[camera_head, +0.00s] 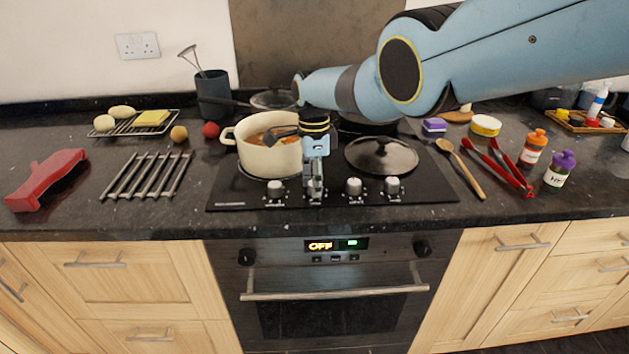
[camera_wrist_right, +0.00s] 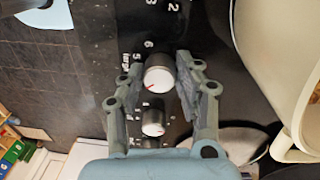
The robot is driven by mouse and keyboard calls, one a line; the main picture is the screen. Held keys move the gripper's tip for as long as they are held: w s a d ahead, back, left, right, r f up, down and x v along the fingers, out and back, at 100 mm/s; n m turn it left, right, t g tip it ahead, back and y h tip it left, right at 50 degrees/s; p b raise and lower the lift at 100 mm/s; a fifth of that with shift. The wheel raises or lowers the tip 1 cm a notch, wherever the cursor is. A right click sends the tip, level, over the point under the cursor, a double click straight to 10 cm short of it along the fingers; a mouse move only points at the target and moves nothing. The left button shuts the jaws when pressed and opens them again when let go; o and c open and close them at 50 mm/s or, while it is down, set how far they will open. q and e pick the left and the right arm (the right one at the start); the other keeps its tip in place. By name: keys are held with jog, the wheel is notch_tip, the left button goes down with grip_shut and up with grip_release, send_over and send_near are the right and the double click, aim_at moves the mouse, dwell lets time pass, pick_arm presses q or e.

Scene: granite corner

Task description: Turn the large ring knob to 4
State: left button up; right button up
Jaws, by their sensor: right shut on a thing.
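The large ring knob (camera_wrist_right: 158,75) is a round white-topped knob with a grey side, seen in the right wrist view. A red mark on its top points to the lower left. Printed numbers, including a 5 and a 6, stand beside it, with small text partly readable as "large". My right gripper (camera_wrist_right: 157,88) has one finger on each side of this knob and is shut on it. In the head view my right gripper (camera_head: 314,193) reaches down to the front strip of the black hob (camera_head: 235,196) and hides the knob. My left gripper is out of view.
Other hob knobs stand at left (camera_head: 275,188) and right (camera_head: 353,186), close to my gripper. A cream pot (camera_head: 262,158) with food stands just behind it. A dark lid (camera_head: 381,155) lies to the right. A metal rack (camera_head: 146,175) lies on the left worktop.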

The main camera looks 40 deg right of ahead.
jog(key=shift+m, duration=2)
jog(key=o, duration=1.2)
jog(key=shift+c, duration=0.2)
jog(key=shift+w+d+r, duration=0.1)
jog(key=shift+w+r, duration=0.05)
jog(key=shift+r, duration=0.65)
notch_tip(320, 180, up, 10)
jog(key=shift+d+r, duration=0.15)
jog(key=shift+r, duration=0.05)
jog(key=shift+w, duration=0.1)
